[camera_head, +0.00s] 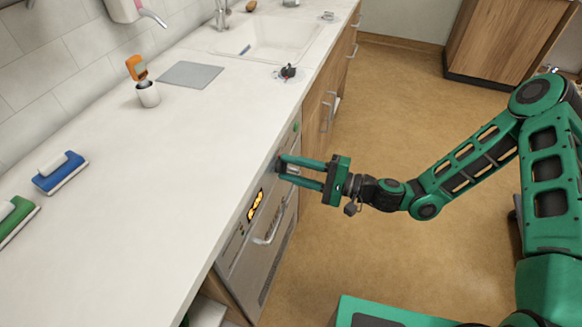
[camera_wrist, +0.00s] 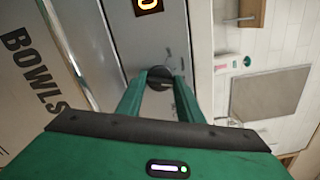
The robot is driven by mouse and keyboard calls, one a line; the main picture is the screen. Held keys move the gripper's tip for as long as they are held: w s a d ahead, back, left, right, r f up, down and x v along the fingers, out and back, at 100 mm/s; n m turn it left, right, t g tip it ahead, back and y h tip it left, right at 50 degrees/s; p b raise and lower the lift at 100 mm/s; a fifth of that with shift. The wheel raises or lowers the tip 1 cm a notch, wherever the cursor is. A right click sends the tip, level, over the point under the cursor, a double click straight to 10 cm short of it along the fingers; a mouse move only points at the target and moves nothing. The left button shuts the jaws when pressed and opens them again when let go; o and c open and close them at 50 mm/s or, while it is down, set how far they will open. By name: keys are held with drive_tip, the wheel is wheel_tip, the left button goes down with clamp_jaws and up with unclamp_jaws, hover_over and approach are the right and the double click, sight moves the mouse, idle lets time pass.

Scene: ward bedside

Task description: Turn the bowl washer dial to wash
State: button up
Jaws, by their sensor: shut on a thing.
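The bowl washer (camera_head: 262,240) is a metal-fronted unit set under the counter, with a display and a handle on its front. Its dial (camera_wrist: 159,76) is a dark round knob on the panel, partly hidden by my fingers. My gripper (camera_head: 281,166) reaches the front panel from the right, and its two green fingers are shut on the dial. The fingertips also show on either side of the dial in the wrist view (camera_wrist: 158,84). The dial's marks are too small to read.
The white counter (camera_head: 180,190) runs above the washer, its edge close over my fingers.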

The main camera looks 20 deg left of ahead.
drive_tip(key=o, duration=1.1)
drive_tip(key=shift+c, duration=0.2)
drive_tip(key=d, duration=1.1)
drive_tip(key=shift+s, duration=0.4)
drive_tip(key=shift+f, duration=0.1)
